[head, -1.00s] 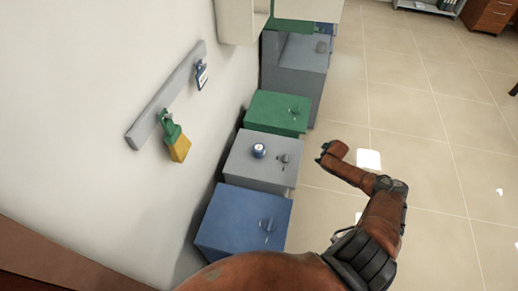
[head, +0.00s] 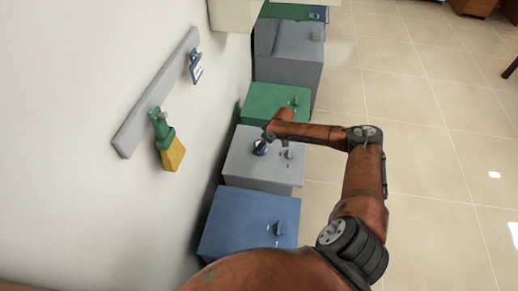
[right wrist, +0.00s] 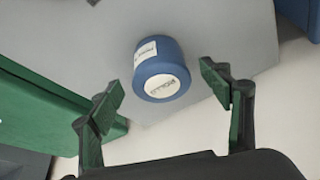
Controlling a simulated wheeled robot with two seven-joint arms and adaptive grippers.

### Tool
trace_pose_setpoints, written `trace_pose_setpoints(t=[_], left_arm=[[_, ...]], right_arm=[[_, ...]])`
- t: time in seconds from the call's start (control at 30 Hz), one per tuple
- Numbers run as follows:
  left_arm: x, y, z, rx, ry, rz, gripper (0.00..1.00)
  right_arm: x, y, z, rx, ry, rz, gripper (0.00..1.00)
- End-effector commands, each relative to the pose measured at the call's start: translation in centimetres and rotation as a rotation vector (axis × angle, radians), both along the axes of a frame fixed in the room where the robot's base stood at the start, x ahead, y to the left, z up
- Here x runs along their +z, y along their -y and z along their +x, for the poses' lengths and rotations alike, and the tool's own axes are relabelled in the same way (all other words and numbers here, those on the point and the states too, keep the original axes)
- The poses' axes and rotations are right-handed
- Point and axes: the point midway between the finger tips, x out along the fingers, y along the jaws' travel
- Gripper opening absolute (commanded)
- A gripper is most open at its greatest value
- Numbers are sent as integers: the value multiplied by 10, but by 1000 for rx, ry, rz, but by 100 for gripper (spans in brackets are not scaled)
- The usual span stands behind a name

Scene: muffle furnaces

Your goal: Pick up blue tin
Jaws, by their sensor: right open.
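The blue tin (head: 259,148) with a pale label stands on top of the grey furnace (head: 250,170), between the green and blue furnaces. In the right wrist view the tin (right wrist: 158,68) lies ahead of the fingertips, roughly centred between them, and apart from both. My right gripper (head: 269,137) is over the grey furnace at the tin's far side in the head view; in the wrist view its jaws (right wrist: 160,88) are open and empty. My left gripper is not seen.
A green furnace (head: 270,101) and a blue furnace (head: 245,222) stand on either side. A knob (head: 289,154) sticks up from the grey furnace. Open tiled floor lies right.

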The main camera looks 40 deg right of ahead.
Motion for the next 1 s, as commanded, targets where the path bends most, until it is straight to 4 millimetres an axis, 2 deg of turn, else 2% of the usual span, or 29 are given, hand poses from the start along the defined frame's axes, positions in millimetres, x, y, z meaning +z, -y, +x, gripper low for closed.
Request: trace_pose_setpoints(t=[0.03, 0.13, 0.27, 0.43, 0.7, 1.0], left_arm=[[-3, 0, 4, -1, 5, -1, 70], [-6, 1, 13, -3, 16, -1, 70], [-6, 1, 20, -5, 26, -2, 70], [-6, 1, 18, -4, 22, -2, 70], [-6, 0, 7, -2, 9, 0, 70], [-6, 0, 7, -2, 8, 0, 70]], right_arm=[[-9, -3, 4, 0, -1, 1, 71], [-18, -3, 8, -1, 0, 0, 71], [-22, -5, 11, 1, 1, 0, 71], [-22, -5, 11, 2, 1, 0, 71], [-22, -5, 11, 3, 1, 0, 53], [-22, -5, 11, 3, 1, 0, 33]])
